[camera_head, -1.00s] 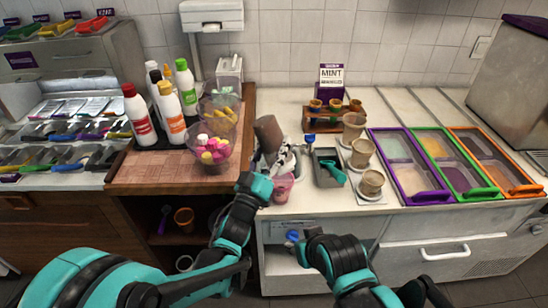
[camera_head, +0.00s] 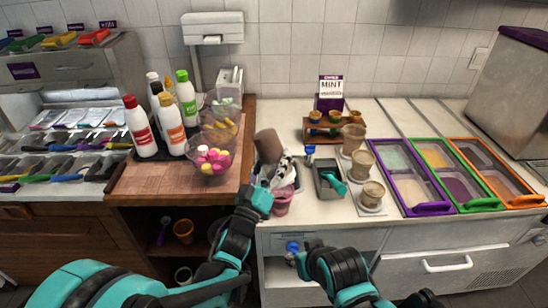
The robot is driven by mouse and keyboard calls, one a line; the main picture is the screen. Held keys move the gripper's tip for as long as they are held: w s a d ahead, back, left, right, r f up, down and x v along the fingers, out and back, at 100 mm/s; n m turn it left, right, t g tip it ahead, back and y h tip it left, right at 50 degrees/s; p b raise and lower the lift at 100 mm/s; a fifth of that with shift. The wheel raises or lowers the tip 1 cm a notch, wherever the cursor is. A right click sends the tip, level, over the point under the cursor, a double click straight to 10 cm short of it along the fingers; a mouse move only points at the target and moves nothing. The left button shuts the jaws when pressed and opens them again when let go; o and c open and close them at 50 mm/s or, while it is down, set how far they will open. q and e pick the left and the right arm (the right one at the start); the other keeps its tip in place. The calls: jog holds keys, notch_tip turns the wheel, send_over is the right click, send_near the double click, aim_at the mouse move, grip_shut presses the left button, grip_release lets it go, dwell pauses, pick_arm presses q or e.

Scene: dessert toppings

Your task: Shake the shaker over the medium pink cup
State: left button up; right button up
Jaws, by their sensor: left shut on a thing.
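A brown shaker (camera_head: 268,145) is tilted in my left gripper (camera_head: 280,167), above and slightly left of the medium pink cup (camera_head: 282,204). My left gripper is shut on the shaker, and its fingers are partly hidden by the wrist. The pink cup stands on the white counter near its front edge, just right of my left wrist, which covers part of its surroundings. My right arm comes up at the bottom centre, in front of the counter. Its gripper (camera_head: 300,252) is low by the counter front, and its fingers are too unclear to read.
A wooden board (camera_head: 165,180) at left carries bottles and clear bowls (camera_head: 212,160). A grey tray (camera_head: 328,185) with a teal scoop stands right of the cup, beside stacked brown cups (camera_head: 370,193). Purple, green and orange lidded bins (camera_head: 430,208) fill the right.

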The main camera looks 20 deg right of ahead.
aim_at(273, 135)
pick_arm(q)
jog(key=shift+r+p, duration=3.05)
jog(key=shift+r, duration=0.95)
notch_tip(273, 135, down, 8)
jog(key=b, duration=0.6)
jog(key=shift+f+b, duration=0.15)
jog(key=shift+b, duration=0.2)
